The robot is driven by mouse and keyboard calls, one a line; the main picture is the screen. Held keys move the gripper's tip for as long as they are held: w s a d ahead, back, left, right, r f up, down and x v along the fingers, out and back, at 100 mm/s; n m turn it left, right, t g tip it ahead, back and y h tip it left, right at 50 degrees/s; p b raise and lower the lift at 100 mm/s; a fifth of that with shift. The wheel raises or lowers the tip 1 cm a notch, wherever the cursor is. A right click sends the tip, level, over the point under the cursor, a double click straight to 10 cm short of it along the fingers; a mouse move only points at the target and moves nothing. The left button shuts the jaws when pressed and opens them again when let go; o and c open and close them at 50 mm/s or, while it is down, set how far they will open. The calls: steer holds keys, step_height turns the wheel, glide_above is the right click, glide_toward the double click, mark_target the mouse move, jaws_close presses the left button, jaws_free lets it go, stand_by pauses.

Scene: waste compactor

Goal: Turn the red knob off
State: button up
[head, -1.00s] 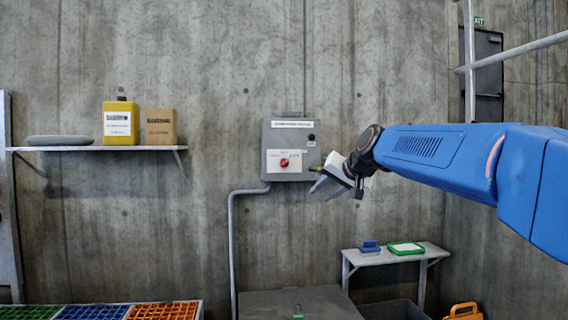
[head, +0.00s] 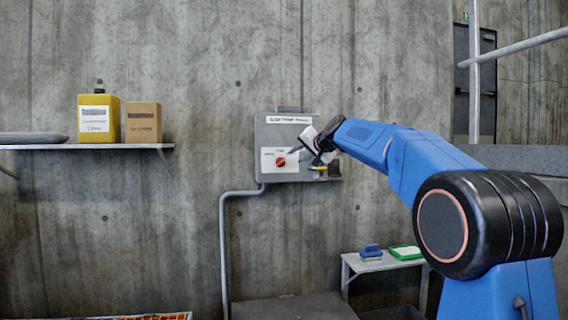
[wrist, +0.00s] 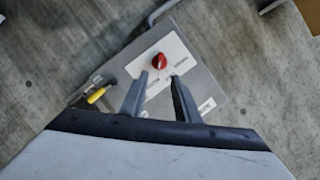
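The red knob (head: 280,162) sits on a white label plate on the front of the grey control box (head: 270,135) on the concrete wall. It also shows in the wrist view (wrist: 159,61), just beyond my fingertips. My gripper (head: 297,154) is in front of the box, to the right of the knob in the head view. In the wrist view its two fingers (wrist: 158,80) stand apart with nothing between them, and the knob lies ahead of the gap. I cannot tell whether a fingertip touches the box. The knob's pointer setting is too small to read.
A yellow-handled item (wrist: 97,95) is at the box's lower edge. A conduit (head: 224,240) runs down from the box. A shelf (head: 85,147) with a yellow canister (head: 98,118) and a cardboard box (head: 143,122) is at left. A small bench (head: 380,262) stands below right.

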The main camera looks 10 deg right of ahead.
mark_target(282, 162)
steer(key=x, duration=1.2)
steer(key=shift+w+a+r, duration=0.1)
steer(key=shift+c, duration=0.6)
jaws_close()
